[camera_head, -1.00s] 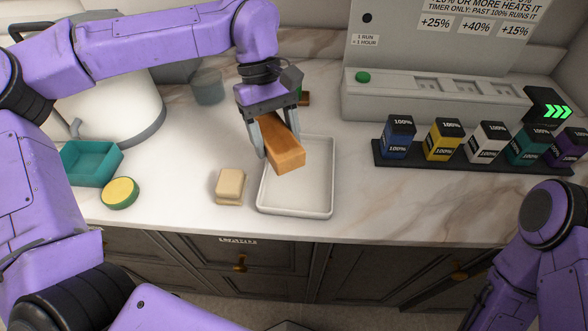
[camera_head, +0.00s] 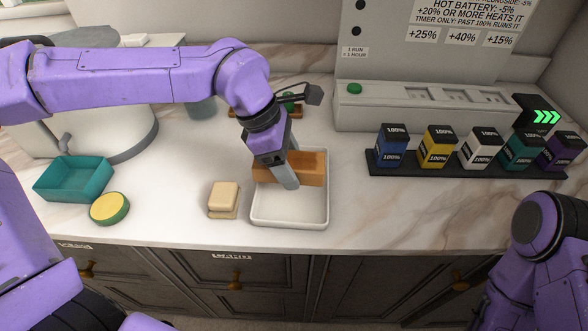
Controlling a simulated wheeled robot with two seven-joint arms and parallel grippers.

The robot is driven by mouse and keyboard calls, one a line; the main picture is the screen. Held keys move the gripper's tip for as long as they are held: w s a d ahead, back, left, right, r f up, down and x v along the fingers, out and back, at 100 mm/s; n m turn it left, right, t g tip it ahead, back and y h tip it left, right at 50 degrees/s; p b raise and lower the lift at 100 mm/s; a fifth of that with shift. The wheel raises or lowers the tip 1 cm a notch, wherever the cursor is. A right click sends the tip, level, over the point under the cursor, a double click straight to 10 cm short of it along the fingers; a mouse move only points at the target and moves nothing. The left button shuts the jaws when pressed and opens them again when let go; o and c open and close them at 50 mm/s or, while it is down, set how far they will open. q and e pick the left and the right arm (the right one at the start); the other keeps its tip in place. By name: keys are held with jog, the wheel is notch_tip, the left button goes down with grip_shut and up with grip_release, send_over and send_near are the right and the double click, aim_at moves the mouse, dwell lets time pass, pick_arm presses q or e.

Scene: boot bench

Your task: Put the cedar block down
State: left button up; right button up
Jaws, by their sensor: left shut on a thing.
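The cedar block (camera_head: 308,168) is an orange-brown wooden bar, lying crosswise over the back part of a white shallow tray (camera_head: 290,225). My left gripper (camera_head: 288,182) points down with its fingers on the block and is shut on it. I cannot tell whether the block touches the tray floor. My right arm shows at the right edge, but its gripper is out of view.
A cream sponge-like block (camera_head: 223,197) sits left of the tray. A green-yellow round tin (camera_head: 109,208) and a teal bin (camera_head: 75,182) are further left. Several coloured batteries stand in a dark rack (camera_head: 460,168) at right, before a grey charger (camera_head: 430,115). Marble between tray and rack is clear.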

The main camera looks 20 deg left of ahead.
aim_at(293, 165)
pick_arm(q)
jog(key=w+f, duration=0.2)
jog(key=f, duration=0.1)
jog(key=shift+w, duration=0.25)
notch_tip(293, 165, down, 3)
jog(key=shift+f, duration=0.2)
jog(key=shift+s+a+f, duration=0.1)
jog(key=shift+s+f, duration=0.25)
jog(key=shift+f, duration=0.1)
jog(key=o, duration=1.2)
jog(key=shift+f, duration=0.2)
jog(key=shift+r, duration=0.25)
jog(key=v, duration=1.3)
jog(key=shift+w+r, duration=0.1)
jog(key=shift+w, duration=0.25)
